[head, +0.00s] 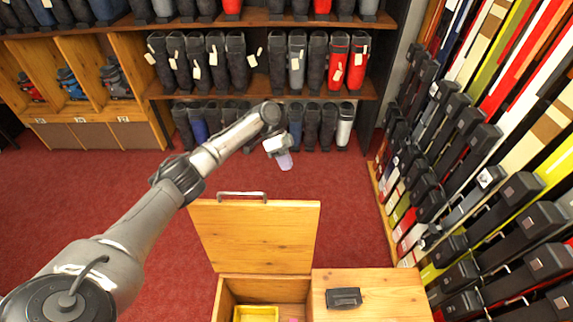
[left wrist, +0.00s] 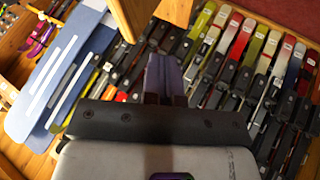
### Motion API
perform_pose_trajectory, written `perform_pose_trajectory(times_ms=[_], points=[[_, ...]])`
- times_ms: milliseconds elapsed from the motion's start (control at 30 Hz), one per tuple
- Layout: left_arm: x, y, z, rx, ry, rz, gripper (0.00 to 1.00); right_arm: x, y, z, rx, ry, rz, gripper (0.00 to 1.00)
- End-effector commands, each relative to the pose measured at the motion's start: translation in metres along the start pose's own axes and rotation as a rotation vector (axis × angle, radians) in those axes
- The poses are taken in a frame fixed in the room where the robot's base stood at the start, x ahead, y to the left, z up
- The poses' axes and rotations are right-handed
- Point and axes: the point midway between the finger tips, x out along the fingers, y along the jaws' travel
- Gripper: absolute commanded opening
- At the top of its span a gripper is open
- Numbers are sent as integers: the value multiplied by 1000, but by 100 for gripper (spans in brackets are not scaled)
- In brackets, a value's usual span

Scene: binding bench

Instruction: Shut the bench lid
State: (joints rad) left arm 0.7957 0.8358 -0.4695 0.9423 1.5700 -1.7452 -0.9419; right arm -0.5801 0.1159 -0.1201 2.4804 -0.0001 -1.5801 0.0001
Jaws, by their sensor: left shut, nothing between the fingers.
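The bench lid (head: 258,238) is a square wooden panel standing raised and open at the left half of the wooden bench (head: 385,303). A grey bar handle (head: 242,195) sits along its top edge. Below it the bench compartment is open. My left gripper (head: 286,162) is in the air above and beyond the lid's top edge, right of the handle, and apart from it in the picture. Its fingers also show in the left wrist view (left wrist: 165,72), closed together and empty. My right gripper is in neither view.
A yellow tray (head: 256,314) lies inside the open compartment. A black object (head: 343,298) sits on the bench's closed right half. Skis with bindings (head: 470,190) line the right side. Boot shelves (head: 262,88) stand at the back. Red carpet (head: 120,185) is clear at left.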

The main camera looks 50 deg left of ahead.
Motion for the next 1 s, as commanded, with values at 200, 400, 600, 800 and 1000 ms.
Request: perform_pose_trajectory(times_ms=[200,400,600,800,1000], points=[[44,1,0,-2,-2,4,0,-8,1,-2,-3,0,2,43],[74,5,-1,-1,-2,0,0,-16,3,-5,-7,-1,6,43],[82,24,-1,-2,-3,0,0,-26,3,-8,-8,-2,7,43],[88,34,-1,-3,-1,0,0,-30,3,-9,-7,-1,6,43],[90,36,-1,-4,0,-1,0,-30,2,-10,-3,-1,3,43]])
